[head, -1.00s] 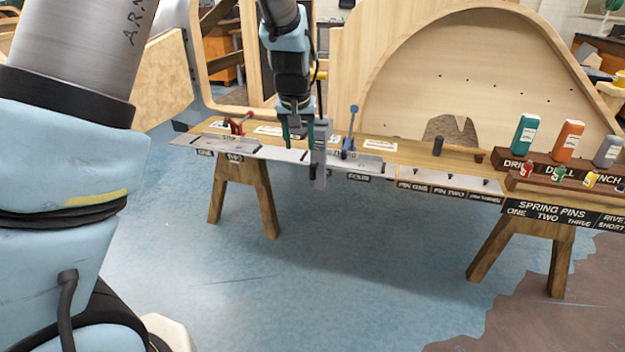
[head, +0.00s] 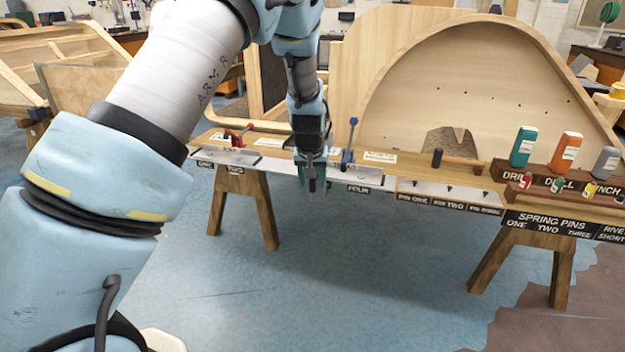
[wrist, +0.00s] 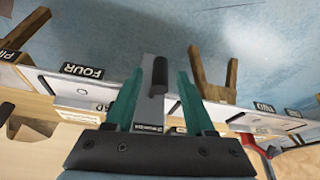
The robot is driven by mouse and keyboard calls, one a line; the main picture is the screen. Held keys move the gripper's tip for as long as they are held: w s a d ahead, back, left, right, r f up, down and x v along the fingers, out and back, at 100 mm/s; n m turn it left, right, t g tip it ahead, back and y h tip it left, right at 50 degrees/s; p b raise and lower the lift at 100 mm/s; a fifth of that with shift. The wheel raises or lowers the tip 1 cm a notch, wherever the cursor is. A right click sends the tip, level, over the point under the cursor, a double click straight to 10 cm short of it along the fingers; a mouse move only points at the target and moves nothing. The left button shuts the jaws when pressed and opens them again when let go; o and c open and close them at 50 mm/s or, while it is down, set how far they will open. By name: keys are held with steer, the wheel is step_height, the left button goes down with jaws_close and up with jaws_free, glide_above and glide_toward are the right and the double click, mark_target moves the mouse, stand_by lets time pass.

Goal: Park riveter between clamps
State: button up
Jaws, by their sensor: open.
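A red-handled clamp (head: 236,135) stands on the left of the bench, and a blue-handled clamp (head: 350,140) stands farther right. My gripper (head: 312,182) is at the bench's front edge between them, close to the blue one. In the wrist view my gripper (wrist: 160,85) has its two green fingers spread apart. A grey piece with a black cylindrical end (wrist: 160,72), seemingly the riveter, shows between the fingers with visible space on both sides. Its support and any contact with the bench cannot be told. The red clamp also shows at right in the wrist view (wrist: 252,139).
The bench (head: 273,157) carries labelled plates. A hammer (head: 455,160), bottles (head: 564,152) and a spring-pin rack (head: 545,222) stand to the right. A large wooden frame (head: 480,90) rises behind. The blue floor (head: 350,270) in front is clear.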

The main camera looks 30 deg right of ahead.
jaws_close()
stand_by(0.5)
stand_by(1.0)
